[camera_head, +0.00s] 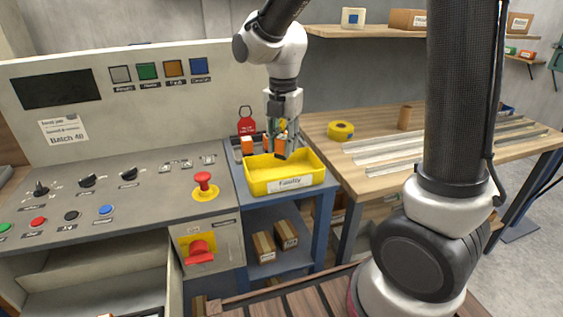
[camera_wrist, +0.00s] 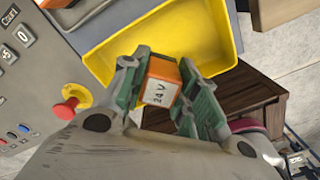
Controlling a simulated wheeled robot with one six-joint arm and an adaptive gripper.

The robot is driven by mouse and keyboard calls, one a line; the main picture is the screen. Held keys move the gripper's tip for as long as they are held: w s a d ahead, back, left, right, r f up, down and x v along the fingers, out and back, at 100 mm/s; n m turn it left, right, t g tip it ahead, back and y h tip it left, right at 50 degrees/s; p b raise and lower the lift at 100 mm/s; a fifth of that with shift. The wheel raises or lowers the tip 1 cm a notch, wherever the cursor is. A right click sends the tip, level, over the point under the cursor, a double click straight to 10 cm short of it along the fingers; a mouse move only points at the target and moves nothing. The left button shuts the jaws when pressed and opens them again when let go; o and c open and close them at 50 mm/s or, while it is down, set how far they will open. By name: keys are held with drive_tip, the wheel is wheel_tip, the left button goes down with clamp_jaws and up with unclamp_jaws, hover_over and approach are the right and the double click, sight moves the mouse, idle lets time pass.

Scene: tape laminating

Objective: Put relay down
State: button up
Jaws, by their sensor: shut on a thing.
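My gripper (camera_head: 281,150) hangs above the back part of the yellow bin labelled "Faulty" (camera_head: 290,184). In the wrist view my gripper (camera_wrist: 160,92) has its green fingers shut on an orange relay (camera_wrist: 161,82) with a white "24 V" label. The relay is held between both fingers. In the wrist view the yellow bin (camera_wrist: 222,62) lies beyond the fingertips, and the part of its floor that shows is empty.
Orange relays (camera_head: 247,146) stand in a grey tray behind the yellow bin, near a red tag (camera_head: 247,124). The control panel (camera_head: 130,190) with a red emergency button (camera_head: 203,180) is at left. A wooden table (camera_head: 375,182) with yellow tape (camera_head: 341,131) is at right.

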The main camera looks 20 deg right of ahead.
sight(283, 159)
drive_tip(key=shift+f, duration=2.65)
drive_tip(key=shift+f, duration=0.1)
drive_tip(key=shift+f, duration=0.45)
drive_tip(key=o, duration=1)
